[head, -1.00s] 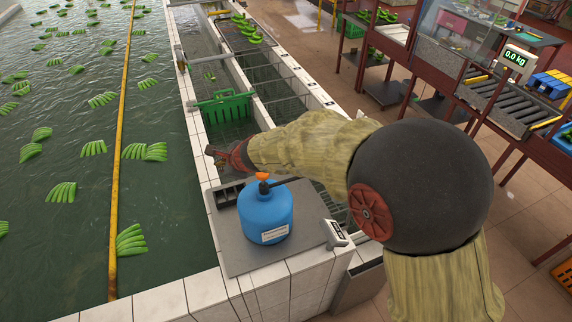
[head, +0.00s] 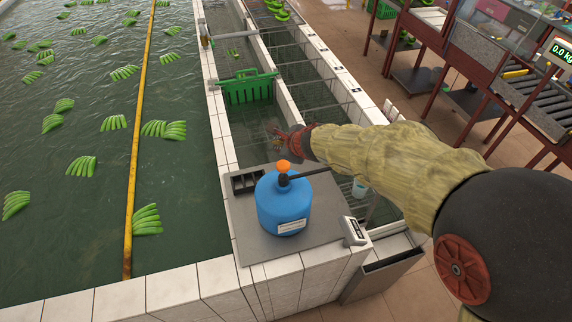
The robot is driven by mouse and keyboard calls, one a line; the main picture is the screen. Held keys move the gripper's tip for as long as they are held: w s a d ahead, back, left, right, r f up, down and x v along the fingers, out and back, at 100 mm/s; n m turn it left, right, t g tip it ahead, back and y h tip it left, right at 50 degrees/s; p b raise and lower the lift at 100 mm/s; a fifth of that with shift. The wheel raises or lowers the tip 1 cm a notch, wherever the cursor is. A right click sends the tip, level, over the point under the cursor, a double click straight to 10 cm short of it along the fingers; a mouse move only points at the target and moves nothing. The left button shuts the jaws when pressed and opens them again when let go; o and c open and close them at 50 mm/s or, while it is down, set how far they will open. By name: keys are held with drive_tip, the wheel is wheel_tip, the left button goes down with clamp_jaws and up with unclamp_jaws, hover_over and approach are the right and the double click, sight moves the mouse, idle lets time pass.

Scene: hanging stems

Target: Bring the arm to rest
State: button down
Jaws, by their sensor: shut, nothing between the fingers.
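My gripper (head: 281,140) shows in the head view at the end of my sleeved arm, which reaches in from the right. It is small in the picture, shut and empty. It hangs over the narrow water channel, just beyond the blue tank (head: 284,208) with its orange cap. The tank stands upright on a grey plate (head: 258,254) at the near end of the channels. My forearm passes above and behind the tank's right side, and part of the channel behind the arm is hidden.
A green slotted gate (head: 246,86) crosses the channel beyond my gripper. A large pool with floating green banana clusters (head: 163,129) and a yellow boom (head: 137,150) lies left. White tiled walls (head: 222,150) edge the channels. A roller bench (head: 515,99) stands at the right back.

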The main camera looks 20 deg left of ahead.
sight(280, 167)
wheel_tip(280, 167, down, 8)
drive_tip(key=b, duration=0.6)
drive_tip(key=shift+r+b, duration=0.15)
drive_tip(key=shift+b, duration=0.2)
idle(0.8)
drive_tip(key=shift+f+b, duration=0.5)
drive_tip(key=shift+s+f+b, duration=0.1)
drive_tip(key=shift+f+b, duration=0.85)
drive_tip(key=shift+f, duration=0.1)
idle(0.8)
drive_tip(key=shift+r, duration=0.15)
drive_tip(key=shift+d+r+p, duration=0.1)
drive_tip(key=shift+r+p, duration=1.2)
